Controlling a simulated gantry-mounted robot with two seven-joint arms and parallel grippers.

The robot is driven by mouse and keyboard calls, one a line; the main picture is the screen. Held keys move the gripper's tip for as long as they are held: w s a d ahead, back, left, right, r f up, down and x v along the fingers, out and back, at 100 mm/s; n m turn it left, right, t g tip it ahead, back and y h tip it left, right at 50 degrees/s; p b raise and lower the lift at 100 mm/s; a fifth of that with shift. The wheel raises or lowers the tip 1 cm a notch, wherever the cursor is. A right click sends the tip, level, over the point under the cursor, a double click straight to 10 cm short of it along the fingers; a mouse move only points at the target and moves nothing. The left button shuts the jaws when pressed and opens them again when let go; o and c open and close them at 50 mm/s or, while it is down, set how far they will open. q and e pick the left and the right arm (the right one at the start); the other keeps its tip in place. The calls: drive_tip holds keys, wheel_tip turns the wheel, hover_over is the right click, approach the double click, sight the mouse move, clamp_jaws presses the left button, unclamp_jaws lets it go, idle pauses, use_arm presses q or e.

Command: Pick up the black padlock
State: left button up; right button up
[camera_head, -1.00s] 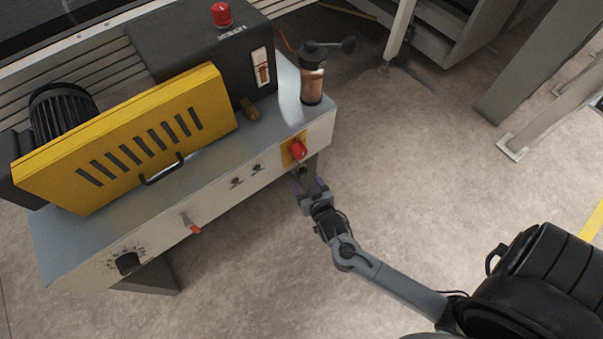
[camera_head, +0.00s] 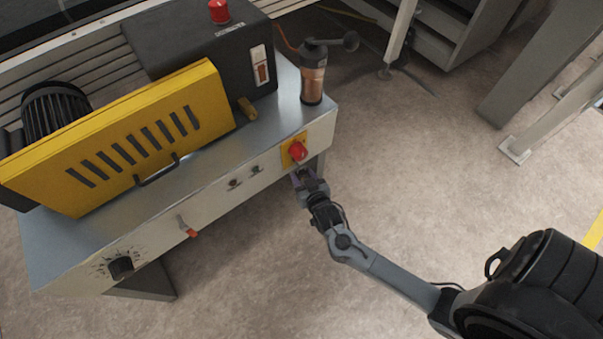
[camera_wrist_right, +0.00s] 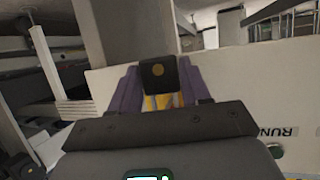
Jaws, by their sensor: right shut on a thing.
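The black padlock (camera_wrist_right: 158,76) shows in the right wrist view as a dark block with a round brass-coloured spot. It sits between the two purple-grey fingers of my right gripper (camera_wrist_right: 160,92), which is shut on it. In the head view my right gripper (camera_head: 306,180) is at the front panel of the coater, just below the red switch (camera_head: 297,151) on its yellow plate. The padlock is hard to make out there, and I cannot tell whether it still hangs on the machine. My left gripper is not in view.
The roller coater (camera_head: 190,207) has a yellow slotted cover (camera_head: 120,140) with a handle. A copper-coloured cylinder (camera_head: 313,78) stands on its right end. A black knob (camera_head: 121,267) and an orange-tipped lever (camera_head: 189,229) sit on the front panel. The floor (camera_head: 430,170) to the right is open.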

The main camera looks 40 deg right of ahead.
drive_tip(key=shift+c, duration=0.5)
drive_tip(key=shift+r, duration=0.15)
drive_tip(key=shift+r+p, duration=0.85)
drive_tip(key=s+a+p, duration=0.3)
drive_tip(key=s, duration=0.5)
drive_tip(key=s+a+p, duration=0.3)
drive_tip(key=s, duration=0.6)
drive_tip(key=shift+f, duration=0.2)
